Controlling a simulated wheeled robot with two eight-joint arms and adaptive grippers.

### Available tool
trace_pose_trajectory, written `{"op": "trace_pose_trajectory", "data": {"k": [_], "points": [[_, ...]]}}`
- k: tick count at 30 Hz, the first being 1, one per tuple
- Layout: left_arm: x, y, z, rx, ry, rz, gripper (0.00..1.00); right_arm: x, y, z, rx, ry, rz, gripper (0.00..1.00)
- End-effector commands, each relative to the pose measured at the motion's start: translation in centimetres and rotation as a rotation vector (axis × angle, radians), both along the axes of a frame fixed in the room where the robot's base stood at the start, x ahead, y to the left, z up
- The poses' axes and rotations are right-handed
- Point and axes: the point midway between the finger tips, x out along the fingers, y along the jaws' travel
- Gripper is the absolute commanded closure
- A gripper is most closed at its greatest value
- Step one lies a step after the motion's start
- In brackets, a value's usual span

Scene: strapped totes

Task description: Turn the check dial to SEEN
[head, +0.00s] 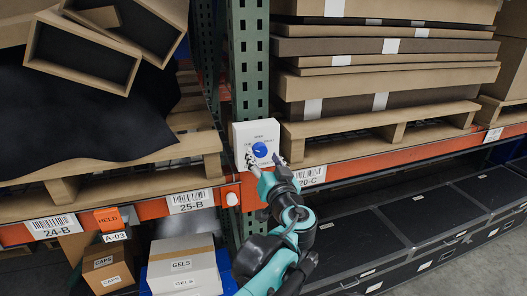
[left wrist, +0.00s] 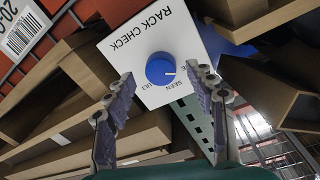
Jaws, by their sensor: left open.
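The blue round check dial (head: 260,149) sits on a white box (head: 242,136) fixed to the green rack post. In the left wrist view the dial (left wrist: 160,69) shows at the middle of the white panel (left wrist: 128,50), which reads RACK CHECK upside down. A short pale mark on the dial points right in that view, close to the word SEEN; another label beside it is hard to read. My left gripper (head: 266,164) is open just in front of the box. In the wrist view its fingers (left wrist: 165,88) stand either side of the dial, apart from it. My right gripper is not in view.
Pallets with flat cartons (head: 390,82) stand at right. Black cases (head: 350,243) lie below. A black sheet (head: 80,120) hangs at left.

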Motion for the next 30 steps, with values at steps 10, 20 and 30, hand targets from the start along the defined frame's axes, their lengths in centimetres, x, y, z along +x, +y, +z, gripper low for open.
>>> {"op": "trace_pose_trajectory", "data": {"k": [10,20,30], "points": [[1.8,0.5,0.0,0.0,0.0,-0.001,0.45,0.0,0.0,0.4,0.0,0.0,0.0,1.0],[1.8,0.4,0.0,0.0,0.001,-0.001,0.95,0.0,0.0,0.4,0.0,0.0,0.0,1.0],[1.8,0.4,0.0,0.033,0.012,-0.001,0.94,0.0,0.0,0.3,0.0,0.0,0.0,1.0]]}}
